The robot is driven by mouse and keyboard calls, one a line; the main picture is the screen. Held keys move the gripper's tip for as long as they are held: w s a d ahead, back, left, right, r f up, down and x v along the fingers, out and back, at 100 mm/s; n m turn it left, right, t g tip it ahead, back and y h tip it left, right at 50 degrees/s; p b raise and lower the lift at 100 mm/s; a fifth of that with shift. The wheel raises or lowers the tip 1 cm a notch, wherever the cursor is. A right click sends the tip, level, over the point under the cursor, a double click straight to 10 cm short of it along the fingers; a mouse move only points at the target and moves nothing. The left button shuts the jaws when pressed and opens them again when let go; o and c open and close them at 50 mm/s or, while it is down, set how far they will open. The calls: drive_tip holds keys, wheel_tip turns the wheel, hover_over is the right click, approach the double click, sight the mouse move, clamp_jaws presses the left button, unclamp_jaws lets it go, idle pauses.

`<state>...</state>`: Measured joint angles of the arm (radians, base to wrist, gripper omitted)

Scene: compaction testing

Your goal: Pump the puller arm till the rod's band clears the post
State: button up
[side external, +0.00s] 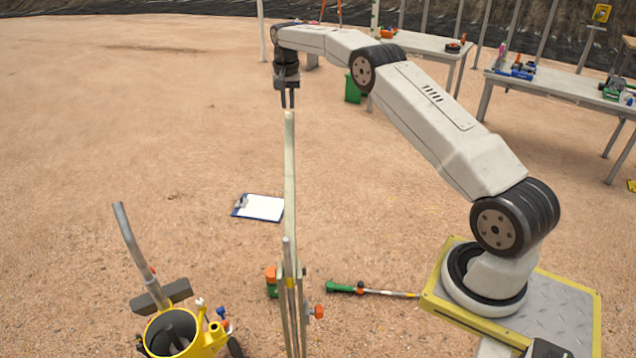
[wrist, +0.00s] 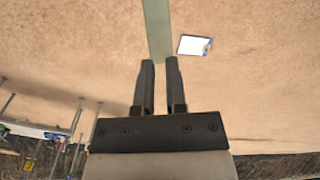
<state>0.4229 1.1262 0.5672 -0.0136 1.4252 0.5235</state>
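The puller arm (side external: 290,165) is a long pale bar standing nearly upright, rising from a metal frame with grey uprights (side external: 304,315) at the bottom centre. A thin grey rod (side external: 287,250) stands beside the bar's lower end; I cannot make out its band, nor tell which part is the post. My gripper (side external: 288,104) points down at the bar's top end. In the wrist view the two fingers of my gripper (wrist: 160,62) stand a little apart with bare ground between them. The bar (wrist: 157,25) runs off beyond their tips; contact is unclear.
A clipboard (side external: 261,207) lies on the ground left of the bar. A green-and-orange handled tool (side external: 372,290) lies to its right. Tables (side external: 560,85) stand at the back right. The sand at left is clear.

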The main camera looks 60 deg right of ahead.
sight(293, 114)
drive_tip(key=shift+a+r, duration=0.15)
drive_tip(key=shift+r, duration=0.45)
clamp_jaws()
drive_tip(key=s+a+r+t+h, duration=0.3)
drive_tip(key=s+a+r+h, duration=0.1)
drive_tip(key=r, duration=0.4)
drive_tip(key=shift+s+r, duration=0.2)
drive_tip(key=shift+s, duration=0.05)
drive_tip(key=shift+f, duration=0.1)
drive_tip(key=x, duration=1.3)
drive_tip(key=shift+w+d+f, duration=0.2)
drive_tip(key=shift+d+f, duration=0.05)
